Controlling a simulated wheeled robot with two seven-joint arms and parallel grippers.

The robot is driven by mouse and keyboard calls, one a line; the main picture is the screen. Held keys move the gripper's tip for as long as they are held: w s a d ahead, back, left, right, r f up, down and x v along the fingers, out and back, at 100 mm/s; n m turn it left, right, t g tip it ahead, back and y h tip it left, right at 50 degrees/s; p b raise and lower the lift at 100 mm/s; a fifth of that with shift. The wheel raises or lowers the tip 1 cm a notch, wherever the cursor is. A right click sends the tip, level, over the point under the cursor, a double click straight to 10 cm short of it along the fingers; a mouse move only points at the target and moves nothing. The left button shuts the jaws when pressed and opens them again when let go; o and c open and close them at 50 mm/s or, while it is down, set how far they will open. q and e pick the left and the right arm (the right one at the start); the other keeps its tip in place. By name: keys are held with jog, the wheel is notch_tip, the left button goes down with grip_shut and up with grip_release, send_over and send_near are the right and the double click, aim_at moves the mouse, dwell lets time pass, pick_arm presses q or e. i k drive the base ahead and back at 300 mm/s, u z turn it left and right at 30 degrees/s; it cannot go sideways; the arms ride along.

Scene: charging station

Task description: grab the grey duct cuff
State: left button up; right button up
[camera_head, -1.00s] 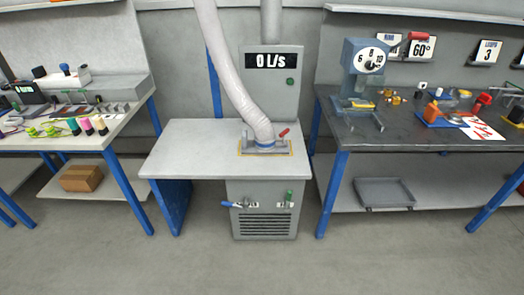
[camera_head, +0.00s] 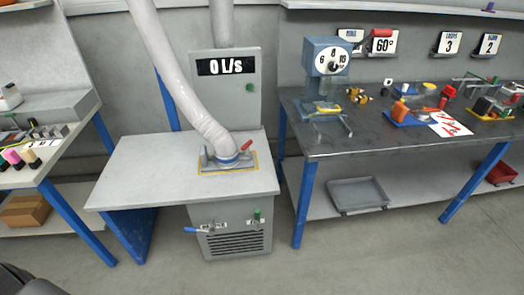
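The duct cuff (camera_head: 222,145) is the pale grey lower end of a thick white hose (camera_head: 172,70). It sits over a blue ring (camera_head: 226,160) on a grey port plate (camera_head: 240,165) with a yellow outline, on top of the light grey bench (camera_head: 135,165). A red lever (camera_head: 246,146) stands at the right of the cuff. The hose rises from the cuff to the upper left and leaves the top of the picture. Neither of my grippers shows in the head view.
Below the bench top is a grey cabinet (camera_head: 232,226) with blue and green handled valves. A gauge panel (camera_head: 226,92) reads 0 L/s. A dark workbench (camera_head: 375,135) with tools stands right, another bench (camera_head: 62,160) left. The floor (camera_head: 340,255) in front is clear.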

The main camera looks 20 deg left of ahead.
aim_at(212, 163)
jog(key=z, duration=0.1)
jog(key=i, duration=0.9)
jog(key=u, duration=0.35)
